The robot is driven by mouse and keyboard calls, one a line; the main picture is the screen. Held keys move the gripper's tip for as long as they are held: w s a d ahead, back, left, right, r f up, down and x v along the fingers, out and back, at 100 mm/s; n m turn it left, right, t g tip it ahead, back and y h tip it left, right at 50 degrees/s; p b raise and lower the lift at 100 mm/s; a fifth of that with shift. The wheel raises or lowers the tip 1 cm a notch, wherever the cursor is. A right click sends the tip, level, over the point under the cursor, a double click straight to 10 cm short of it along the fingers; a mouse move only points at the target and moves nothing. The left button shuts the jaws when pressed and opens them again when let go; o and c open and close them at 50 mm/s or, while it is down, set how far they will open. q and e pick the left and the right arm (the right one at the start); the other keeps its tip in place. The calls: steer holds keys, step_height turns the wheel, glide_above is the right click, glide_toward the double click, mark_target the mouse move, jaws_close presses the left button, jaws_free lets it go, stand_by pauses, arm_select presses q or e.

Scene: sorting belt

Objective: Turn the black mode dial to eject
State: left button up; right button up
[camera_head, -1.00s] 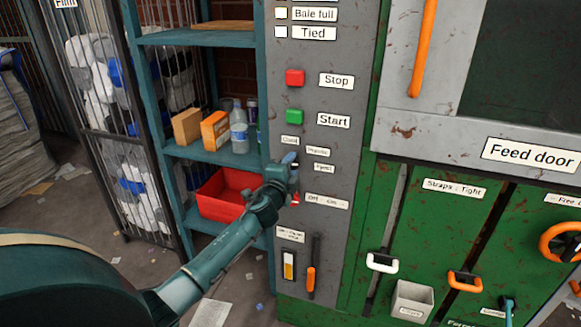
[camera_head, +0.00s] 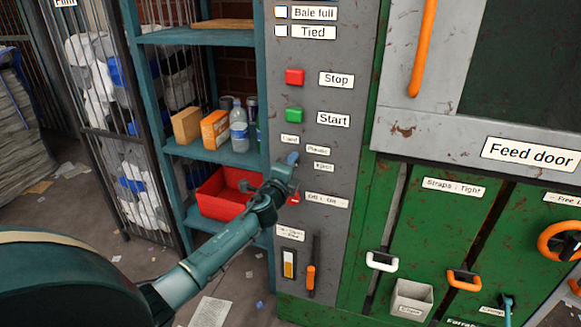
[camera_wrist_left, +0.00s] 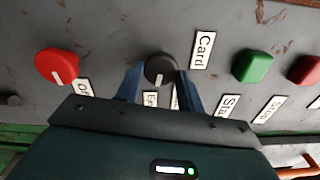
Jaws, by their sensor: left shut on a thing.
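The black mode dial (camera_wrist_left: 160,68) sits on the grey control panel (camera_wrist_left: 115,35) between the two blue fingers of my left gripper (camera_wrist_left: 158,88) in the left wrist view. The gripper is shut on it. The dial's white mark points toward the bottom of that view, near partly covered labels; the card label (camera_wrist_left: 202,49) is to its right. In the head view my left gripper (camera_head: 291,160) is at the panel and hides the dial. The eject label (camera_head: 323,166) is just right of it. My right gripper is not in view.
A red dial (camera_wrist_left: 57,66) is left of the black one in the wrist view. The green start button (camera_head: 294,115) and red stop button (camera_head: 294,77) are above my gripper in the head view. A shelf with a red bin (camera_head: 222,192) stands left of the panel.

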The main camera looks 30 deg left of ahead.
arm_select(q)
steer(key=o, duration=1)
steer(key=shift+v, duration=6.6)
